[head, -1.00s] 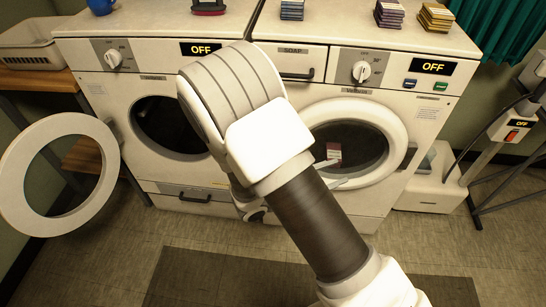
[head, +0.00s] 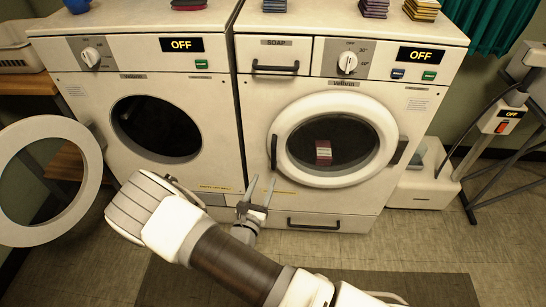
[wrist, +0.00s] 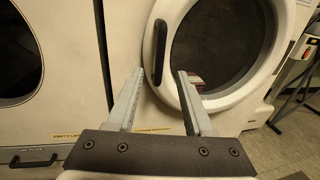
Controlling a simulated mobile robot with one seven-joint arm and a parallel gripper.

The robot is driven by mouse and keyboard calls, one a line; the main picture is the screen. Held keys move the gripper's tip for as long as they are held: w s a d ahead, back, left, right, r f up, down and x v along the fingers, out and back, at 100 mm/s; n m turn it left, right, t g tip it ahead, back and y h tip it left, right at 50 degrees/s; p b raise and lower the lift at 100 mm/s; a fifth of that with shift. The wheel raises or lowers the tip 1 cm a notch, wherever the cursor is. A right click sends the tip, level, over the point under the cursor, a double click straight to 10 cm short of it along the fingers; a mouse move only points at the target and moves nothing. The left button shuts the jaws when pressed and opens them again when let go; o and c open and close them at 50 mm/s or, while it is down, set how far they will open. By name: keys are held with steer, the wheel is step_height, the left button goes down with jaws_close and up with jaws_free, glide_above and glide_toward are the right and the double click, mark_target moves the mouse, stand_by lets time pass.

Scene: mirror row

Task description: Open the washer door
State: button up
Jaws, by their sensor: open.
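The washer (head: 260,113) is the right-hand white machine, with a soap drawer above its round door (head: 376,116). The door looks shut. Its dark vertical handle (head: 274,152) is on the door's left side, and it also shows in the wrist view (wrist: 160,47). A dark red item (head: 323,153) shows through the door glass. My gripper (head: 261,186) is open and empty, below and a little left of the handle. In the wrist view its two fingers (wrist: 156,97) point toward the washer front, with the handle beyond and between them. They look apart from it.
The left machine (head: 220,130) has its round door (head: 12,220) swung wide open to the left. A white box (head: 415,190) and a dark stand (head: 470,200) are at the right. Folded cloth stacks sit on top. Floor in front is clear.

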mark_target(273, 158)
steer(key=b+x, duration=0.2)
steer(key=x, duration=1)
steer(key=shift+s, duration=0.1)
steer(key=shift+c, duration=0.2)
jaws_close()
steer(key=shift+f, duration=0.1)
stand_by(0.7)
